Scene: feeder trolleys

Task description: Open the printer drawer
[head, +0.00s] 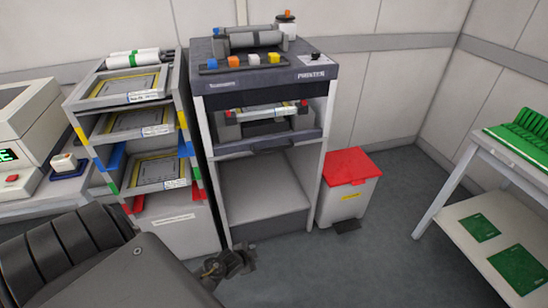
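The printer (263,75) is a dark grey unit with its name on the front edge, set in a tall grey frame in the middle of the head view. Below its top is a bay holding a light bar with red ends. Under that bay is the dark drawer front (238,147) with a handle (271,147). I cannot tell whether the drawer is pulled out at all. My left gripper (228,265) is small and dark at the floor in front of the frame, well below the drawer and apart from it. Its fingers are unclear. My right gripper is out of view.
A rack (177,231) of framed screens stands close on the printer's left. A white bin (345,202) with a red lid (351,166) stands on its right. A white table (476,200) with green boards is at far right. Floor between bin and table is clear.

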